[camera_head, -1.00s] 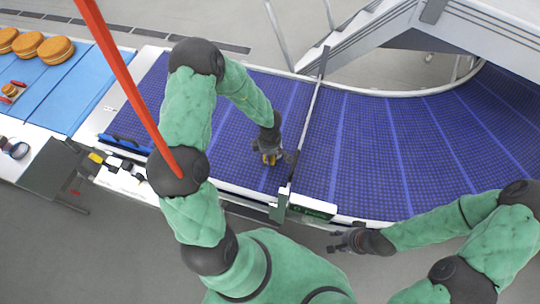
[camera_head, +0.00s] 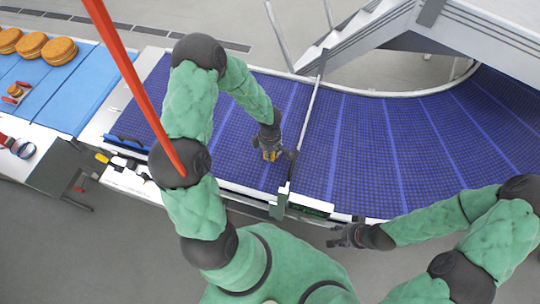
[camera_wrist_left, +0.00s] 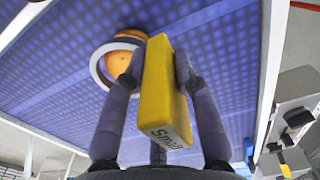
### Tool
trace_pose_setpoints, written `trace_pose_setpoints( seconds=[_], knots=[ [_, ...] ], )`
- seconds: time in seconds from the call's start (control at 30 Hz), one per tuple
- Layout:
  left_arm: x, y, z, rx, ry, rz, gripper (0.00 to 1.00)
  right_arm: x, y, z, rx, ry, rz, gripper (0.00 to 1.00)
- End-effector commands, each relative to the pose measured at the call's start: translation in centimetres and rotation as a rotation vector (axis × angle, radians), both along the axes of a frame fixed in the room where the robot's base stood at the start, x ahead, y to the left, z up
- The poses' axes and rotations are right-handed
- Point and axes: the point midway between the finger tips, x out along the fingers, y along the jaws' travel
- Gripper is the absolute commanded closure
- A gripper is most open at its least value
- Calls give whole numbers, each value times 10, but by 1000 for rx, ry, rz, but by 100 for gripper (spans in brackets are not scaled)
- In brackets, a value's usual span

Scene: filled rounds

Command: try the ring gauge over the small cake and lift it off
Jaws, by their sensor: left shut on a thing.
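My left gripper (camera_head: 270,154) is over the blue belt, left of the metal bar, and shut on the yellow handle (camera_wrist_left: 165,90) of the ring gauge, marked "Small". The handle also shows as a bit of yellow in the head view (camera_head: 268,156). In the left wrist view the pale ring (camera_wrist_left: 95,68) of the gauge encircles an orange-brown cake (camera_wrist_left: 120,60). I cannot tell how far down over the cake the ring is. The left finger and handle cover the ring's right side. My right gripper (camera_head: 345,236) hangs in front of the belt's near edge; its fingers are too small to read.
Several large round cakes (camera_head: 60,50) lie on a lighter blue surface at far left. A smaller one sits by a red piece (camera_head: 14,92). Another ring (camera_head: 22,148) lies on the white table. A metal bar (camera_head: 308,110) crosses the belt right of my left gripper.

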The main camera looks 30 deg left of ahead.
Motion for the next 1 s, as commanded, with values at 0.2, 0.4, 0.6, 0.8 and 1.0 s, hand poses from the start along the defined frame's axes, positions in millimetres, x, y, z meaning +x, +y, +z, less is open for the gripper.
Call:
trace_pose_setpoints(
  seconds=[0.2, 0.4, 0.6, 0.8, 1.0],
  knots=[
    [0, 0, 9, 0, 0, 1, 100, 0, 0, 11, 0, 0, 0, 60],
    [0, 0, 15, 0, -1, 0, 100, 0, 0, 20, 0, 0, 0, 60],
    [0, 0, 22, 0, -1, -1, 100, 0, 0, 28, 0, 0, 0, 60],
    [0, 0, 28, 0, 0, 0, 100, 0, 0, 37, 0, 0, 0, 60],
    [0, 0, 34, 0, 0, 1, 100, 0, 0, 45, 0, 0, 0, 60]
  ],
)
